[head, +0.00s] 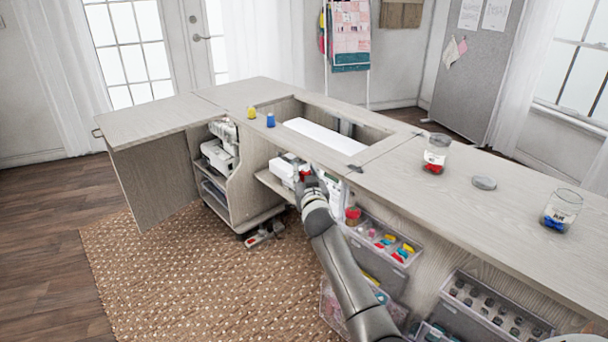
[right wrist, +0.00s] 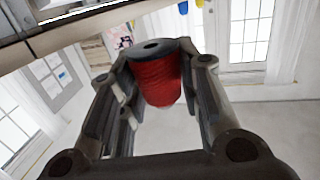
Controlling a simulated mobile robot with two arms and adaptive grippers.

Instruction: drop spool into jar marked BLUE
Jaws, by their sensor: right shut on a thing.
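My right gripper (head: 305,180) is shut on a red spool (right wrist: 158,80). The spool sits between the two fingers in the right wrist view, and a bit of its red shows in the head view (head: 304,174). The gripper is in front of the cabinet, near the open machine well and left of the jars. One glass jar (head: 562,208) at the right of the cabinet top has blue things inside and a white label. Another jar (head: 437,153) further left has red things inside. The label print is too small to read surely. My left gripper is not in view.
A yellow spool (head: 251,112) and a blue spool (head: 270,121) stand on the cabinet top (head: 400,185) beside the well. A round grey lid (head: 484,183) lies between the jars. Open bins (head: 385,240) of sewing items hang below the top's front edge.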

